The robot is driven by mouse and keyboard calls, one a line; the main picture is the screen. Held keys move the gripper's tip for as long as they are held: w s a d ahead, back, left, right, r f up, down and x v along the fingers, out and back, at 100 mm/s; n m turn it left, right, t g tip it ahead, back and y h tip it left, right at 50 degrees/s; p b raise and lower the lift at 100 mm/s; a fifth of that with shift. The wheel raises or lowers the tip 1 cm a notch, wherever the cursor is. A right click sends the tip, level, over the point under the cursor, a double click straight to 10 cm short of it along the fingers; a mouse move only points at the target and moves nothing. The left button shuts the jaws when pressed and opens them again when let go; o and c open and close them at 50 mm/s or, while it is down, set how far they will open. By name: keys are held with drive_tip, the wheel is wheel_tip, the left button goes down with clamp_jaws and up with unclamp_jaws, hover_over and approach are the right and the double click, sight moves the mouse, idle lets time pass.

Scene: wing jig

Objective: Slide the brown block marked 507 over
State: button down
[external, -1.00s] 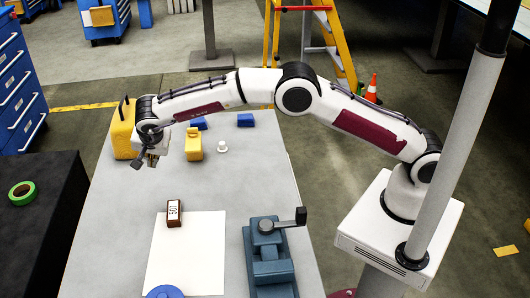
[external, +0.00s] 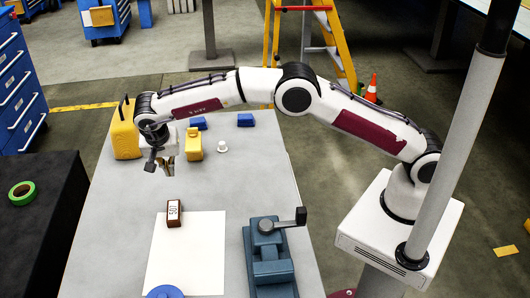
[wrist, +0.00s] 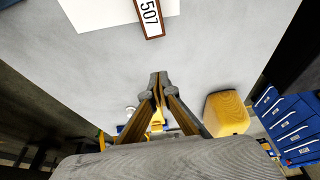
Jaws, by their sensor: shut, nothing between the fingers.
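The brown block (external: 174,213) with a white label reading 507 sits at the top edge of the white sheet (external: 190,262) on the grey table. In the wrist view the block (wrist: 149,17) shows at the top, its label readable, partly cut off by the frame edge. My gripper (external: 168,172) is above the table, beyond the block and apart from it. In the wrist view my gripper (wrist: 159,76) has its fingertips together with nothing between them, pointing toward the block.
A blue-grey vise (external: 268,262) stands right of the sheet. A blue round thing (external: 165,292) lies at its near edge. A yellow can (external: 124,140), a yellow object (external: 194,146), blue blocks (external: 246,120) and a small white piece (external: 222,147) stand at the far end.

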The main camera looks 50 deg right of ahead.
drive_tip(key=x, duration=0.9)
drive_tip(key=shift+d+f, duration=0.1)
drive_tip(key=shift+a+f, duration=0.15)
drive_tip(key=shift+a, duration=0.1)
drive_tip(key=shift+s+a, duration=1.15)
drive_tip(key=shift+s, duration=0.15)
drive_tip(key=s+a, duration=1.4)
drive_tip(key=shift+s+a, duration=0.2)
drive_tip(key=shift+w+d, duration=0.1)
